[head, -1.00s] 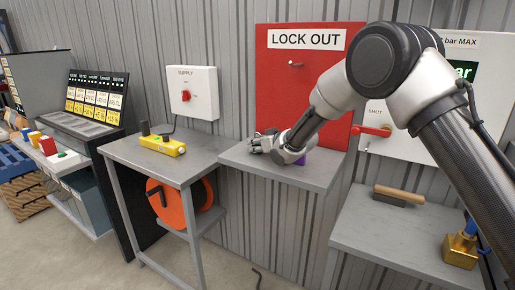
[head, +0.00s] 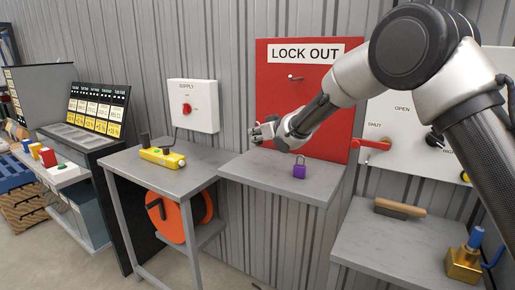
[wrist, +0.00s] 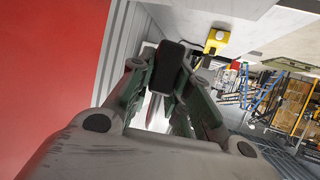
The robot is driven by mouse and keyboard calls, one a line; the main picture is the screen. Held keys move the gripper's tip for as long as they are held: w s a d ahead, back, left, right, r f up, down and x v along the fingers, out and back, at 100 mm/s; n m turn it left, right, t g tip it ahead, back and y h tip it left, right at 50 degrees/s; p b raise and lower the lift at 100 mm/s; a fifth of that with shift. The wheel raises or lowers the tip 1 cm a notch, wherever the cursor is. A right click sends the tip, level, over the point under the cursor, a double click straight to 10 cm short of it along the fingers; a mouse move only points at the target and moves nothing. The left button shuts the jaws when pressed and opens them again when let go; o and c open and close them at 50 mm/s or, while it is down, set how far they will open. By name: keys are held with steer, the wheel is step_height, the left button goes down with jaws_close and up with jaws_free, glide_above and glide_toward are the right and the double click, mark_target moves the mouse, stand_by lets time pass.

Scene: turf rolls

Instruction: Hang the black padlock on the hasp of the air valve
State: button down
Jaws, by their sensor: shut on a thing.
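My gripper (head: 262,132) is raised in front of the lower left of the red lock-out board, above the grey shelf. In the wrist view the fingers (wrist: 167,85) are closed around the black padlock (wrist: 166,66). Its dark body shows between the fingertips; its shackle is not clear. In the head view the fingers and their load are too small to make out. The air valve's red handle (head: 371,144) is on a white panel (head: 390,121) at the right, by the word SHUT. I cannot make out the hasp. My arm covers part of that panel.
A purple padlock (head: 299,171) stands on the grey shelf (head: 262,173). A peg (head: 294,77) sticks out of the red board (head: 274,107). A wooden-handled brush (head: 400,208) and a brass valve with a blue top (head: 464,262) are on the right bench. A yellow pendant (head: 162,158) lies on the left table.

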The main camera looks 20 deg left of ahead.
steer(key=shift+r, duration=2.45)
